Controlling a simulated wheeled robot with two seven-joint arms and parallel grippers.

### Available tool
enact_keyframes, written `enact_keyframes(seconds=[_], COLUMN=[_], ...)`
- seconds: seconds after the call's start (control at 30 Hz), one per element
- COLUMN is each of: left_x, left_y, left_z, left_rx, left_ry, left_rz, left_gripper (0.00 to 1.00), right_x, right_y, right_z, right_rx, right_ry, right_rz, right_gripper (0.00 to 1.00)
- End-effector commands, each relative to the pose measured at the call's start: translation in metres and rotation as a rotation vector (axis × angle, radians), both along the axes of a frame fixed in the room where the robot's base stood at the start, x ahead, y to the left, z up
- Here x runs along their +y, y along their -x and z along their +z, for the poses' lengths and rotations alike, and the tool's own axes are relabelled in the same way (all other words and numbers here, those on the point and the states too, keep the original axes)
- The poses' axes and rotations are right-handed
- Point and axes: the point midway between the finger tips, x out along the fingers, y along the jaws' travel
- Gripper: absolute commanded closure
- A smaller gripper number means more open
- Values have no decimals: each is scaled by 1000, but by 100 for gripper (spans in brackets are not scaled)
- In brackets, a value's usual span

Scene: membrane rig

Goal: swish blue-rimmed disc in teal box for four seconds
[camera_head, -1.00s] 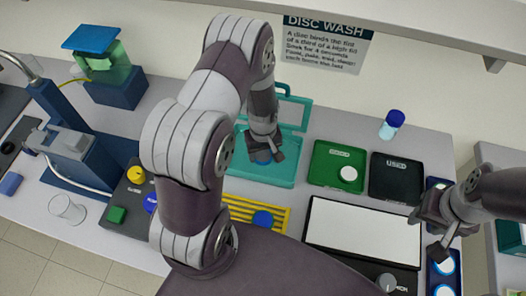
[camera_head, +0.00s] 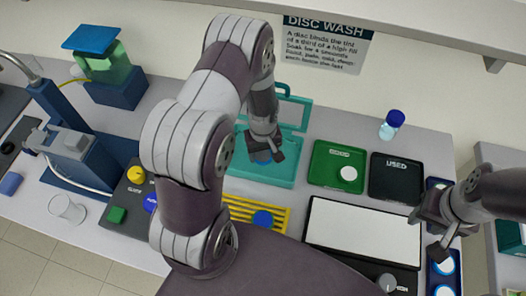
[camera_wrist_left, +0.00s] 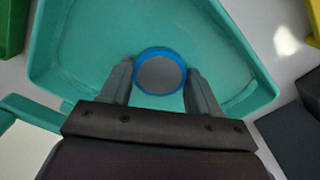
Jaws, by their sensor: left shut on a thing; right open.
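The teal box (camera_head: 283,181) stands open on the bench behind the yellow rack, with its lid (camera_head: 290,112) raised at the back. My left gripper (camera_head: 265,154) reaches down into the box. In the left wrist view my left gripper (camera_wrist_left: 160,88) is shut on the blue-rimmed disc (camera_wrist_left: 160,72), which has a grey face and a blue ring. In the head view only a bit of blue (camera_head: 262,157) shows at the fingertips. My right gripper (camera_head: 437,235) is open and empty at the right, above the bench near the white panel.
A green tray (camera_head: 325,178) with a white disc and a black tray marked USED (camera_head: 396,180) stand right of the box. A yellow rack (camera_head: 238,211) with another blue disc and a white panel (camera_head: 350,233) lie in front.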

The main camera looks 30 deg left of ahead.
Motion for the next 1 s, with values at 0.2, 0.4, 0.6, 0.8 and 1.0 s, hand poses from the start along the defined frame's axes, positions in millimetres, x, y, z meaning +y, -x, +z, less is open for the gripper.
enact_keyframes(seconds=[0.2, 0.4, 0.6, 0.8, 1.0], left_x=[0, 0, 0, 0, -2], left_y=[0, -1, 0, 0, -3], left_z=[28, 62, 88, 85, 78], left_rx=[-1, -1, 0, 0, -1], left_ry=[-1, 0, 0, 0, -1], left_rz=[0, 0, 0, 0, -34], left_gripper=[68, 68, 68, 68, 68], right_x=[0, 0, 0, 0, 0], right_y=[0, 0, 0, 0, 0], right_z=[25, 54, 76, 72, 64], right_rx=[0, 0, 0, 0, 0], right_ry=[0, 0, 0, 0, 0], right_rz=[0, 0, 0, 0, 0], right_gripper=[57, 57, 57, 57, 57])
